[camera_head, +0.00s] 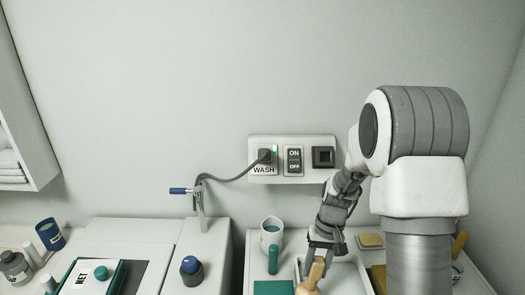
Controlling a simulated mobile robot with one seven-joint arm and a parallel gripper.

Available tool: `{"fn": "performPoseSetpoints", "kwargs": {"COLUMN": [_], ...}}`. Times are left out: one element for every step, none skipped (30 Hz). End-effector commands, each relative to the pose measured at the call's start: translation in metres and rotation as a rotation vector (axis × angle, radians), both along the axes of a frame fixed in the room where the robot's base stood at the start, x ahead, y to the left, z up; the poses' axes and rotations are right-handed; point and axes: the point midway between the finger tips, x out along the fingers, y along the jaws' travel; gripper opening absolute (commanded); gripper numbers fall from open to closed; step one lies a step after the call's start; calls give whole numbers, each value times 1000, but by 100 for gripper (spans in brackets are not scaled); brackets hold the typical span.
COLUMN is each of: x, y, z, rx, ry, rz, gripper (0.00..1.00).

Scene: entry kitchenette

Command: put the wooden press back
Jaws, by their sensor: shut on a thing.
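A light wooden piece, which looks like the wooden press (313,275), shows at the bottom of the view, right of centre. My gripper (320,253) points down and is shut on its upper part. The press is slightly tilted, and its lower end runs towards the bottom edge of the picture. A white tray (352,275) lies behind and to the right of it. I cannot tell whether the press touches the tray or the surface below.
A tan block (370,241) lies to the right. A wall panel (292,155) with a plugged cable is behind.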

Motion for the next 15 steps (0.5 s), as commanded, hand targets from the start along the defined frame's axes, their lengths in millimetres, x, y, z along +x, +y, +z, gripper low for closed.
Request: {"fn": "performPoseSetpoints", "kwargs": {"x": [-1, -1, -1, -1, -1, -1, -1, -1, 0, 0, 0, 1, 1, 2, 3], "y": [1, 2, 2, 2, 2, 2, 2, 2, 1, 1, 1, 1, 1, 0, 0], "z": [0, 0, 0, 0, 0, 0, -1, -1, -2, -3, -3, -5, -5, -6, -7], "rx": [0, 0, 0, 0, 0, -1, 0, -2, -3, -4, -7, -10, -13, -16, -21], "ry": [-1, -1, 0, 0, -1, -1, -2, -2, -5, -7, -8, -11, -14, -17, -21], "rz": [14, 19, 22, 22, 21, 17, 12, 3, -15, -31, -52, -85, -113, -145, -191], "gripper": [0, 0, 0, 0, 0, 0, 0, 0, 0, 0, 0, 0, 0, 0, 0]}}
